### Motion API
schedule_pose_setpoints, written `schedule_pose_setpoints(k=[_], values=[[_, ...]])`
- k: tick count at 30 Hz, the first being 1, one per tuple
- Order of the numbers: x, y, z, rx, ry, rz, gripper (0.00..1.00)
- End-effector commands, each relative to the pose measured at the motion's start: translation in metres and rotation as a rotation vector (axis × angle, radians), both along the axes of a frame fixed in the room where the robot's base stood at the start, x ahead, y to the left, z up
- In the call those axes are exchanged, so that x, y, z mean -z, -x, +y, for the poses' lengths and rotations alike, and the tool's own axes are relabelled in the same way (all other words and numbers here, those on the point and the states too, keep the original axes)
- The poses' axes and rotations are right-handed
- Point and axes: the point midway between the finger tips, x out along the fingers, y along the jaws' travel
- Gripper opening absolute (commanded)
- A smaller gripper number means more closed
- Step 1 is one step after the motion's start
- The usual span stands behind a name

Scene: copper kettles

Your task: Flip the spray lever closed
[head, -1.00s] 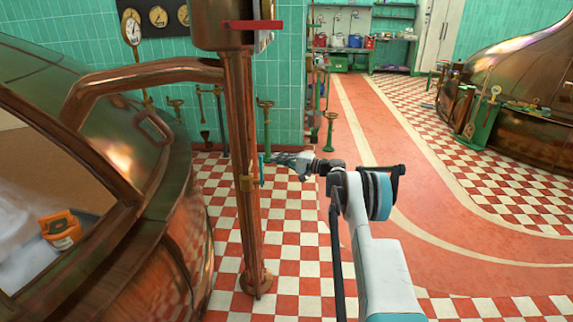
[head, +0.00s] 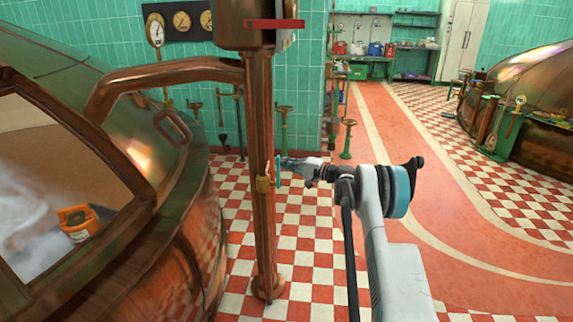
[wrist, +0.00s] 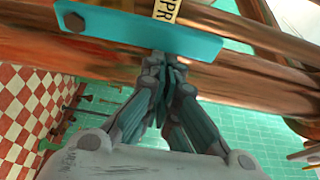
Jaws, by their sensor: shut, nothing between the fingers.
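The spray lever is a teal flat handle (head: 278,168) standing about upright beside a brass valve on the vertical copper pipe (head: 259,120). In the wrist view the teal lever (wrist: 120,32) spans the upper part of the picture, with a bolt at one end. A pale label reading "PR", partly cut off, shows behind it. My gripper (head: 285,163) is shut and empty, just right of the lever. In the wrist view its fingertips (wrist: 163,65) meet below the middle of the lever, very close to it; I cannot tell whether they touch.
A large copper kettle (head: 110,240) with an open hatch fills the left, an orange item (head: 78,222) inside. A red lever (head: 273,23) sits higher on the pipe's box. Green valve stands (head: 347,138) stand behind. The red floor path (head: 420,170) to the right is clear.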

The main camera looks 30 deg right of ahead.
Motion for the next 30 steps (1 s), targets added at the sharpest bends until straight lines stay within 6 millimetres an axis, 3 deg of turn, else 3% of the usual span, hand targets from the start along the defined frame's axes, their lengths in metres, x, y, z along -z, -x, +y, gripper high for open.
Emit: schedule_pose_setpoints(k=[30], values=[[-0.007, 0.019, 0.013, -0.002, 0.000, 0.000, 0.00]])
